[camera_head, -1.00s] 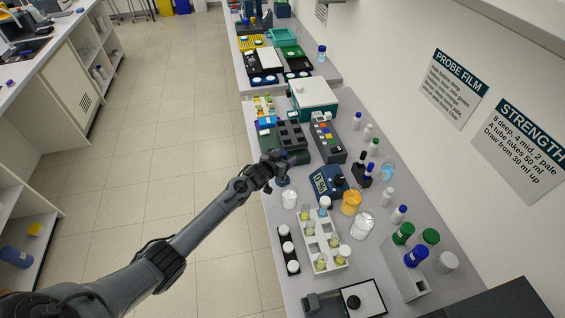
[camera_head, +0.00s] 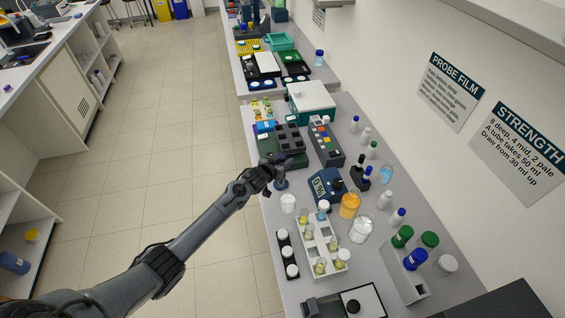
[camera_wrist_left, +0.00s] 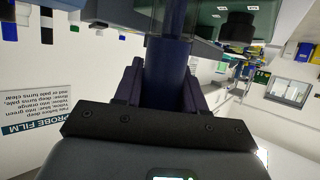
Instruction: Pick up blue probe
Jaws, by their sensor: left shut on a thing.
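My left gripper (camera_head: 279,172) is at the left edge of the bench, just in front of the dark green tray unit. In the left wrist view its two fingers (camera_wrist_left: 163,88) are shut on a dark blue cylindrical body, the blue probe (camera_wrist_left: 168,72). The probe's lower part (camera_head: 282,185) shows small below the fingers in the head view. I cannot tell whether its lower end touches the bench. My right gripper is not in view.
A blue meter (camera_head: 325,185), an orange beaker (camera_head: 350,206) and a white tube rack (camera_head: 322,245) stand to the right. A dark green tray unit (camera_head: 297,161) is behind. Open floor lies left.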

